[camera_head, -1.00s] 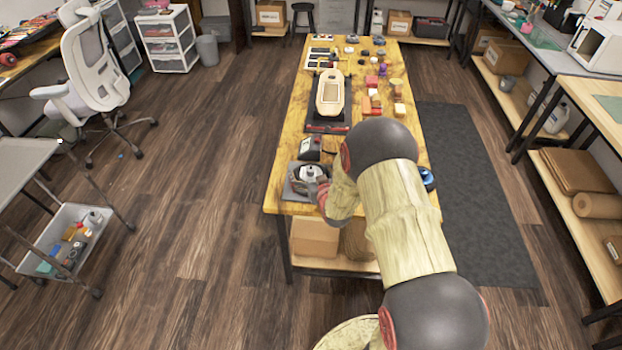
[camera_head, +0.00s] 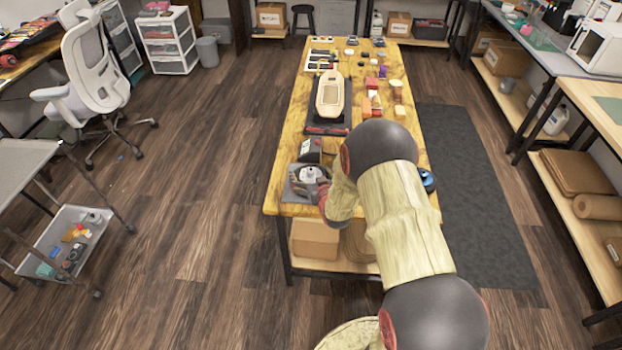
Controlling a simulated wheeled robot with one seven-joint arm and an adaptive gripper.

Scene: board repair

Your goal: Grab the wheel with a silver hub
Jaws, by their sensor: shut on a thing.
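A dark wheel with a silver hub (camera_head: 308,174) is at the near left end of the wooden table, at a grey mat (camera_head: 289,192). My gripper (camera_head: 318,183) is at the wheel's right side and is shut on it. Its fingertips are small and partly hidden by my wrist. I cannot tell whether the wheel rests on the mat or is lifted slightly. A blue and dark round thing (camera_head: 428,181), perhaps another wheel, is at the table's right edge, partly behind my arm.
A dark box-like device (camera_head: 310,149) stands just behind the wheel. My arm covers the table's near right part.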

